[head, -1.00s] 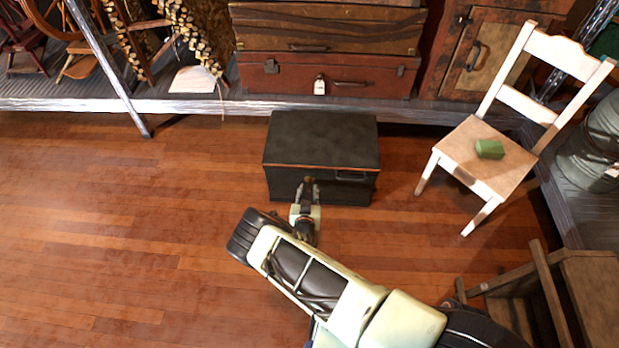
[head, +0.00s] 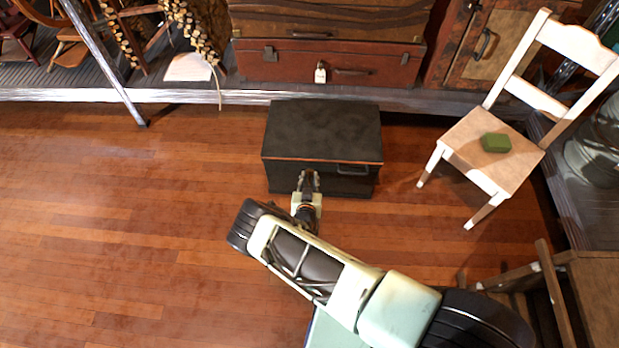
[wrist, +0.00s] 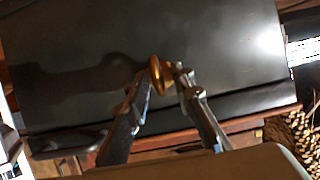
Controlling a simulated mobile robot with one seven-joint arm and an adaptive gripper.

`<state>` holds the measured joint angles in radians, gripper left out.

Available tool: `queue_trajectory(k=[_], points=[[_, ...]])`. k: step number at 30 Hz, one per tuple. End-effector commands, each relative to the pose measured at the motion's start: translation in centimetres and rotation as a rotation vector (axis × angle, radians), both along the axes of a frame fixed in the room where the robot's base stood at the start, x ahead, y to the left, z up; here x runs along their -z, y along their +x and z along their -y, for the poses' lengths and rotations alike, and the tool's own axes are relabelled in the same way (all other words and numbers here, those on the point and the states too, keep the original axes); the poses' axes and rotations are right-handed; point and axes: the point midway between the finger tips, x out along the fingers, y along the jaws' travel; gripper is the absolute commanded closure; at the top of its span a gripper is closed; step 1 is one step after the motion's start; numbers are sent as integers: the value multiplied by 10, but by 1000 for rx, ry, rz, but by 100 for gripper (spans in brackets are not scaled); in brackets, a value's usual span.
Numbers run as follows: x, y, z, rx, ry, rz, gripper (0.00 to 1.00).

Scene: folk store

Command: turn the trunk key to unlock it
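The dark trunk (head: 325,130) stands on the floor with its lid down. Its dark front face fills much of the wrist view (wrist: 215,45). A gold key (wrist: 157,74) shows against that face, between my fingertips. My gripper (head: 309,175) is at the trunk's front, left of its handle (head: 354,169). In the wrist view, the fingers of my gripper (wrist: 163,76) close in on the key from both sides and appear to pinch it. The keyhole and the key's far end are hidden.
A white chair (head: 515,172) with a green block (head: 496,143) on its seat stands right of the trunk. A low shelf (head: 180,97) with suitcases (head: 285,67) runs behind. Wooden furniture (head: 595,290) is at the lower right. The floor (head: 120,220) at left is clear.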

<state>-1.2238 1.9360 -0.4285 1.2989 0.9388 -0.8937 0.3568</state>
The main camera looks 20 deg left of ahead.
Motion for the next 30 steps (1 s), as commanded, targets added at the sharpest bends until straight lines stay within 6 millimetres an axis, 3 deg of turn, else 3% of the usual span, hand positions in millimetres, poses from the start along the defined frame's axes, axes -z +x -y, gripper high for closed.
queue_trajectory(k=[5,19,30], points=[[0,0,0,0,0,0,100],[-1,0,1,1,42,-10,100],[-1,2,6,6,292,-71,100]])
